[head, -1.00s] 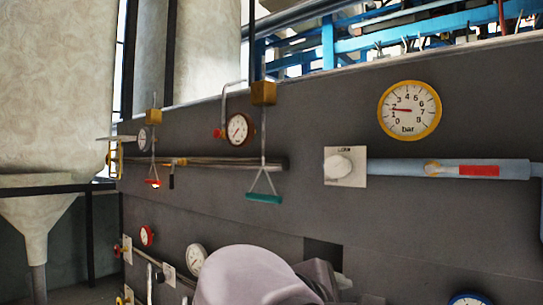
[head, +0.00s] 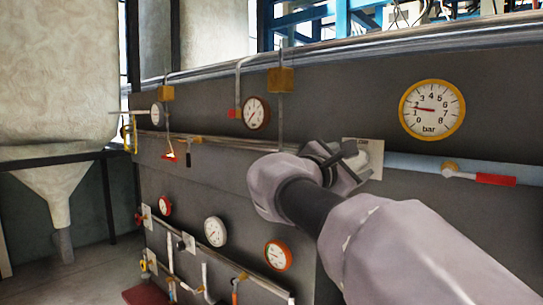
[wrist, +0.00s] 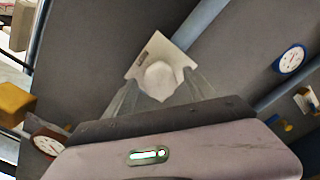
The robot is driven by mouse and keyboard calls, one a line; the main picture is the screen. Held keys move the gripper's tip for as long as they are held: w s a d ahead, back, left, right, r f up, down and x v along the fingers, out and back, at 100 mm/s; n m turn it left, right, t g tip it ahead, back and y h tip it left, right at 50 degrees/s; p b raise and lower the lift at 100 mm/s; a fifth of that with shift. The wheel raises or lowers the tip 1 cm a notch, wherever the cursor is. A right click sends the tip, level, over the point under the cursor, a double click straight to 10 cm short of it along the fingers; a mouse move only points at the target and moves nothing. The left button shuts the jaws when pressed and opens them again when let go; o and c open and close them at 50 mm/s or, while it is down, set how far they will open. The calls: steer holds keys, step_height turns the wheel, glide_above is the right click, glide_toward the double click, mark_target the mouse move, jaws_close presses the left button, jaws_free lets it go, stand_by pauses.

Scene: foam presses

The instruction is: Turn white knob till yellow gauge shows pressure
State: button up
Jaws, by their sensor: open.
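The white knob (wrist: 159,78) sits on a square white plate (wrist: 151,50) in the wrist view. In the head view the plate (head: 374,152) shows beside my gripper (head: 350,162), and the knob is mostly hidden by it. My gripper is open, its fingers either side of the knob in the wrist view (wrist: 160,90). I cannot tell whether they touch it. The yellow gauge (head: 432,109), marked in bar, is on the dark wall above and right of the plate. Its needle points left, around 1 to 2.
A blue-grey pipe (head: 410,162) runs right from the plate, with a red-handled valve (head: 490,179). An orange gauge (head: 278,254), a white gauge (head: 215,231) and lower pipes are on the wall below left. Floor at the left is partly free.

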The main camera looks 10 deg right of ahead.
steer(key=shift+w+d, duration=0.35)
steer(key=shift+d, duration=0.1)
steer(key=c, duration=1.4)
steer(key=shift+f+b, duration=0.1)
steer(key=shift+b, duration=0.25)
